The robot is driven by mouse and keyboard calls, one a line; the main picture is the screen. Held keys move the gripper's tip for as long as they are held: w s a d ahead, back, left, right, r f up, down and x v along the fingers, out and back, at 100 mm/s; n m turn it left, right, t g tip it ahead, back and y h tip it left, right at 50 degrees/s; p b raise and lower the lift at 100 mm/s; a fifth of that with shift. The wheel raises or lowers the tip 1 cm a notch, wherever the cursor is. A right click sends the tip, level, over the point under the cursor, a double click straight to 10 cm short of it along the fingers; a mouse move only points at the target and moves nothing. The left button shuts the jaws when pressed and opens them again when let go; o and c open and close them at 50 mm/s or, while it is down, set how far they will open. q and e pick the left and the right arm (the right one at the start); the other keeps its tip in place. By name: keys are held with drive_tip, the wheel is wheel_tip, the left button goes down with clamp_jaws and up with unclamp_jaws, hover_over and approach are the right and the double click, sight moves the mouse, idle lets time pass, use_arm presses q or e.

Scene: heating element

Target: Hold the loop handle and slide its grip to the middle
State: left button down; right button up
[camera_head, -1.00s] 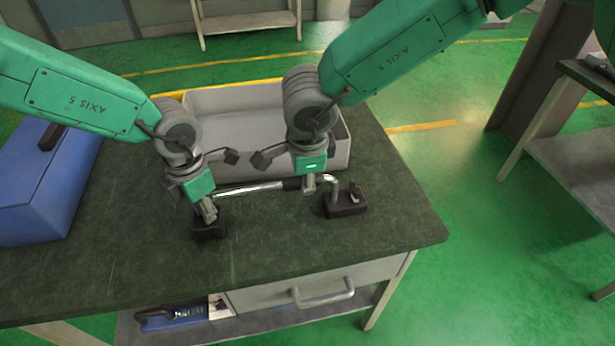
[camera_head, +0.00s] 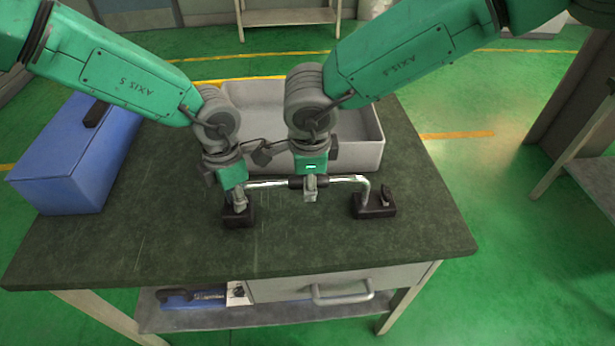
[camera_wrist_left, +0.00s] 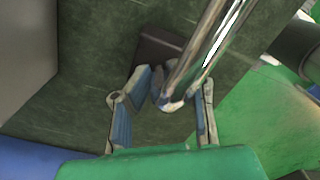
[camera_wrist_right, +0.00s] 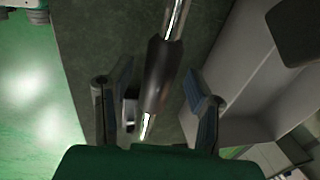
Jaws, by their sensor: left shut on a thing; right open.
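The loop handle (camera_head: 265,184) is a shiny metal bar bent down at its ends, standing on two dark blocks on the table. Its dark grip (camera_head: 295,183) sits about midway along the bar. My left gripper (camera_head: 238,204) is shut on the handle's left end, just above the left block (camera_head: 240,218); its fingers flank the metal in the left wrist view (camera_wrist_left: 170,105). My right gripper (camera_head: 310,192) is at the grip; in the right wrist view its open fingers stand on both sides of the grip (camera_wrist_right: 157,75). The right block (camera_head: 374,206) is clear of both grippers.
A grey open bin (camera_head: 365,152) stands right behind the handle. A blue box (camera_head: 75,165) is at the table's left. The tabletop (camera_head: 300,245) in front of the handle is bare. A drawer handle (camera_head: 342,297) juts out below the front edge.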

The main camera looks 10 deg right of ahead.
use_arm(q)
drive_tip(key=shift+a, duration=0.1)
use_arm(e)
wheel_tip(320, 180, up, 12)
drive_tip(key=s, duration=0.2)
drive_tip(key=shift+f, duration=0.2)
drive_tip(key=shift+s, duration=0.1)
use_arm(q)
drive_tip(key=c, duration=1.4)
unclamp_jaws()
